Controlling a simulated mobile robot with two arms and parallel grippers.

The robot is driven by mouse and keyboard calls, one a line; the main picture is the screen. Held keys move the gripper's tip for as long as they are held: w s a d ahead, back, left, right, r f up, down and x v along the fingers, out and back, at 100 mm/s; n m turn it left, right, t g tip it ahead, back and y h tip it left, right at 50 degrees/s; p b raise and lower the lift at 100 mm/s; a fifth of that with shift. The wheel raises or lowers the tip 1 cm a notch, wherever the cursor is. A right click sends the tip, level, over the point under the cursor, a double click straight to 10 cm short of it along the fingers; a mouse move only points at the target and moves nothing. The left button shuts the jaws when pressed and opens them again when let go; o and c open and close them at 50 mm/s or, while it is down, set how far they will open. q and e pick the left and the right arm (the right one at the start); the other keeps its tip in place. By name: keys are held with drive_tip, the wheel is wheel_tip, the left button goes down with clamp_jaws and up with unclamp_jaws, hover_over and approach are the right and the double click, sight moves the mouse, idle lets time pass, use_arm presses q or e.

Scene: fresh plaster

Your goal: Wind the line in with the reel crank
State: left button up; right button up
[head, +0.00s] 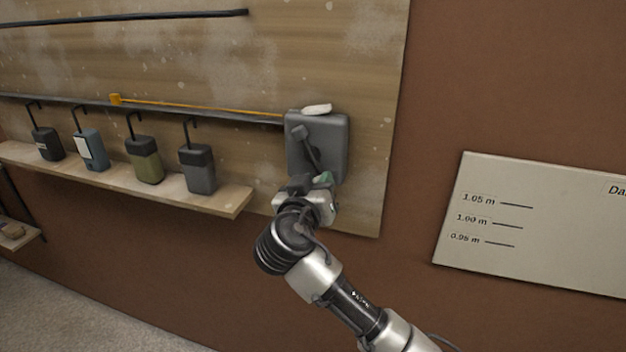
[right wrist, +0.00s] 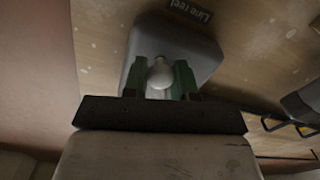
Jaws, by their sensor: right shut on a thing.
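The line reel (head: 335,140) is a grey box fixed to the wooden board, and its label "Line reel" shows in the right wrist view, where the box (right wrist: 200,50) is behind the fingers. Its dark crank arm (head: 307,148) slants down from the hub to my right gripper (head: 318,182). In the right wrist view, the green fingers of my right gripper (right wrist: 161,80) are shut on a pale rounded crank knob (right wrist: 160,72). The orange line (head: 200,107) runs left from the reel to a small orange block (head: 115,99). My left gripper is not in view.
Several box-like devices with hooks, such as the olive one (head: 146,165), stand on a wooden shelf (head: 225,200) left of the reel. A dark rail (head: 130,20) crosses the board above. A panel with height marks (head: 530,240) is on the brown wall at right.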

drive_tip(key=n+p, duration=0.1)
drive_tip(key=n, duration=0.1)
drive_tip(key=d+r+n+p, duration=0.1)
drive_tip(key=shift+s+r+n+p, duration=0.1)
drive_tip(key=shift+s+n+p, duration=0.1)
drive_tip(key=shift+n+p, duration=0.2)
drive_tip(key=r+n+p, duration=0.1)
drive_tip(key=n+p, duration=0.1)
drive_tip(key=d+r+n+p, duration=0.1)
drive_tip(key=n+p, duration=0.4)
drive_tip(key=shift+s+d+r+p, duration=0.2)
drive_tip(key=shift+r+p, duration=0.1)
drive_tip(key=shift+r, duration=0.1)
drive_tip(key=r+n+p, duration=0.1)
drive_tip(key=n+p, duration=0.1)
drive_tip(key=p, duration=0.1)
drive_tip(key=r+n+p, duration=0.1)
drive_tip(key=n+p, duration=0.2)
drive_tip(key=r+n+p, duration=0.1)
drive_tip(key=n+p, duration=0.1)
drive_tip(key=n, duration=0.1)
drive_tip(key=shift+w+a+p, duration=0.1)
drive_tip(key=shift+a+p, duration=0.3)
drive_tip(key=shift+w+a+r+n+p, duration=0.1)
drive_tip(key=shift+a+n+p, duration=0.05)
drive_tip(key=shift+n+p, duration=0.55)
drive_tip(key=shift+a+r+n+p, duration=0.15)
drive_tip(key=shift+n+p, duration=0.3)
drive_tip(key=shift+n, duration=0.35)
drive_tip(key=shift+f, duration=0.15)
